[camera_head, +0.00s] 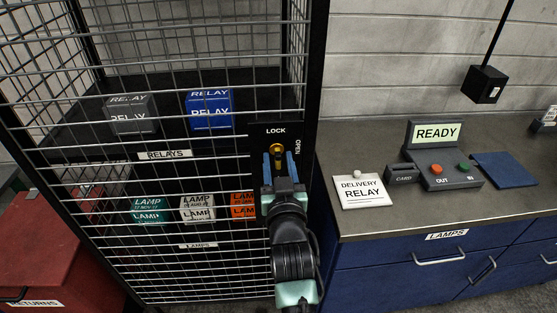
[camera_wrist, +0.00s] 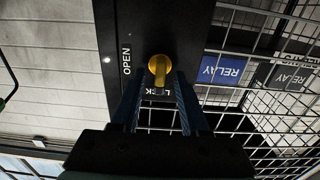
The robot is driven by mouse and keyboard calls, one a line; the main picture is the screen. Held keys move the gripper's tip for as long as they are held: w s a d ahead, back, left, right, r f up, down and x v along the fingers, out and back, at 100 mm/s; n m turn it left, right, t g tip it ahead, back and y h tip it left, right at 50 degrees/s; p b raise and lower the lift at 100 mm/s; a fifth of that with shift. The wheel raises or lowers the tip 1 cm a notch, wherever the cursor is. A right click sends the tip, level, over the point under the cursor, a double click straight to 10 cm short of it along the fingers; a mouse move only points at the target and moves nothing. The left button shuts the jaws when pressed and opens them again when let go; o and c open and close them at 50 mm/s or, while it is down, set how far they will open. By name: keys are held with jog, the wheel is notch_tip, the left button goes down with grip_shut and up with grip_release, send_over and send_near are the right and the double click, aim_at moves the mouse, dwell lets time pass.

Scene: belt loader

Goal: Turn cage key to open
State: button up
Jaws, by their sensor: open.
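The brass-yellow cage key (camera_head: 276,149) sits in a black lock plate (camera_head: 262,130) on the cage's door post. The plate reads LOCK at the top and OPEN down the right side. In the wrist view the key (camera_wrist: 159,66) shows close up, its bar running toward the word LOCK. My gripper (camera_head: 278,160) is at the plate, just in front of the key. In the wrist view my gripper (camera_wrist: 157,88) has its fingers apart, one on each side of the key's bar. Whether they touch it I cannot tell.
The wire cage holds a grey relay box (camera_head: 131,115), a blue relay box (camera_head: 209,110) and several lamp boxes. On the right a counter (camera_head: 400,215) bears a delivery card (camera_head: 361,191) and a READY control box (camera_head: 436,133). A red returns bin (camera_head: 45,240) stands left.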

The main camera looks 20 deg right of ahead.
jog(key=shift+c, duration=0.2)
grip_shut()
jog(key=shift+m, duration=0.4)
jog(key=m+b, duration=0.1)
jog(key=m, duration=0.2)
jog(key=shift+m, duration=0.4)
jog(key=m, duration=0.4)
jog(key=shift+d+p, duration=0.1)
jog(key=shift+p, duration=0.2)
jog(key=m+p, duration=0.1)
jog(key=m, duration=0.4)
jog(key=shift+p, duration=0.3)
jog(key=shift+d+f+m+p, duration=0.15)
jog(key=shift+m+p, duration=0.7)
jog(key=shift+m, duration=1.35)
